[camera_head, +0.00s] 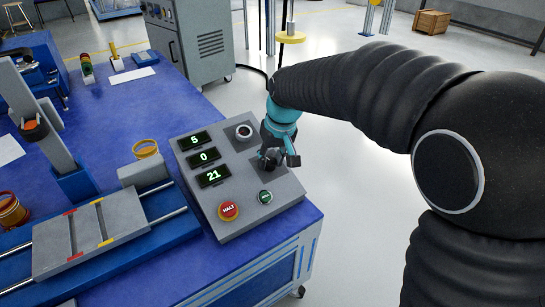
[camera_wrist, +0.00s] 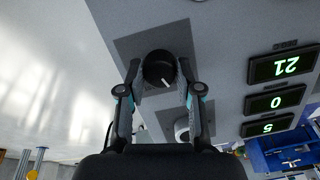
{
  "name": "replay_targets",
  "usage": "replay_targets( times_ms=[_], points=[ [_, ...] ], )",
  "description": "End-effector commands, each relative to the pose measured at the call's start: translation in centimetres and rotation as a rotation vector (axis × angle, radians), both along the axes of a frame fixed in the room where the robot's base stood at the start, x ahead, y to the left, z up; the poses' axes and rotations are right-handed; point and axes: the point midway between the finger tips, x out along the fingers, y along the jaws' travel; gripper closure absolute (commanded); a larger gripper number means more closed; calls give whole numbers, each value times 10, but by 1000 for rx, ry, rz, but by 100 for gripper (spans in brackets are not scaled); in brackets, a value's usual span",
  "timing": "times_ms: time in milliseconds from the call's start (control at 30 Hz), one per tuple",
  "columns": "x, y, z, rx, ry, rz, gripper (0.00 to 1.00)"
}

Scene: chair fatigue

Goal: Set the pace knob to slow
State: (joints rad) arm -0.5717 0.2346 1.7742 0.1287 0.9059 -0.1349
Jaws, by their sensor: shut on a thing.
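A black knob (camera_wrist: 158,69) with a white pointer line stands on a dark square plate of the grey control panel (camera_head: 232,218). My gripper (camera_head: 269,157) is over the panel's right side, its fingers on either side of this knob and shut on it; they also show in the wrist view (camera_wrist: 159,74). In the wrist view the white line points toward the lower right. No label can be read, so I cannot tell which setting it marks. In the head view my gripper mostly hides this knob.
A second, pale-ringed round control (camera_head: 243,132) is close behind my gripper. A red HALT button (camera_head: 228,211) and a green button (camera_head: 265,197) are in front. Green displays (camera_head: 204,157) read 5, 0 and 21. A grey carriage (camera_head: 91,237) on rails is at left.

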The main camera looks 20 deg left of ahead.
Motion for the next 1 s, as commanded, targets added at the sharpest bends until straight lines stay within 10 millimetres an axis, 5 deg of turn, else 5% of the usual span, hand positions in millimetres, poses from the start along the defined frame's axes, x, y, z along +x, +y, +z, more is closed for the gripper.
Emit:
replay_targets(
  times_ms=[400, 1000],
  points=[
    [-1, 1, 0, -51, -59, 197, 100],
    [-1, 2, 0, -59, -70, 232, 100]
  ],
)
